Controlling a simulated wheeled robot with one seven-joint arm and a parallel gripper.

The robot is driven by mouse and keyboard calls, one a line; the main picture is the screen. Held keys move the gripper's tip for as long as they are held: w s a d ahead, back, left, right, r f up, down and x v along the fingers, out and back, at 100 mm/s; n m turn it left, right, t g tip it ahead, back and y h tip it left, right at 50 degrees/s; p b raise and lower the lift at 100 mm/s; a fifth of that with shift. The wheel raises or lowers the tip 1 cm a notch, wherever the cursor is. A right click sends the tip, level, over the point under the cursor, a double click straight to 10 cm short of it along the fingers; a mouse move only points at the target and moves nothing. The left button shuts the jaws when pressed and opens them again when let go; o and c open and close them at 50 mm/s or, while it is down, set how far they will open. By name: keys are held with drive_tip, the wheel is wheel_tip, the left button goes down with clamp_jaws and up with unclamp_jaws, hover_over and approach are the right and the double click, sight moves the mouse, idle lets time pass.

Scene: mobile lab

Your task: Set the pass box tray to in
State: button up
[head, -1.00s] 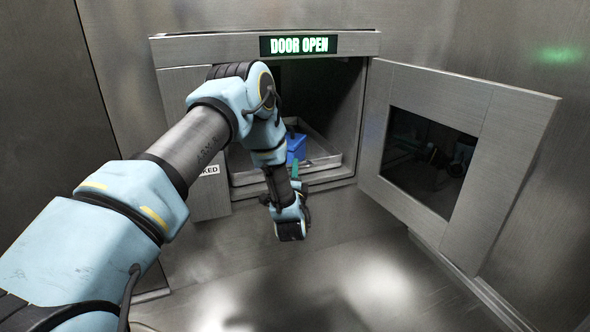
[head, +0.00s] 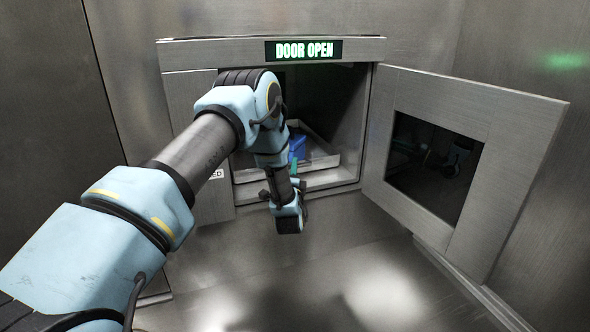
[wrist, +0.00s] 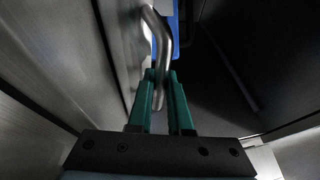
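The pass box tray (head: 326,159) is a shallow steel tray inside the open pass box (head: 375,50), with a blue object (head: 298,147) on it. My arm hides its left part. My gripper (head: 295,168) is at the tray's front, reaching into the opening; its fingers are partly hidden there. In the wrist view, my gripper's green fingers (wrist: 162,80) stand on both sides of a bent metal handle (wrist: 159,40) and look closed on it. The handle appears to be the tray's. The blue object (wrist: 173,32) shows beyond it.
The pass box door (head: 470,130), with a dark window, stands open to the right. A lit sign (head: 304,50) above the opening reads DOOR OPEN. Steel walls surround the box. The floor in front is clear.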

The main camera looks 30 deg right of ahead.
drive_tip(key=o, duration=0.4)
drive_tip(key=shift+o, duration=0.2)
drive_tip(key=p+v, duration=0.3)
drive_tip(key=v, duration=0.8)
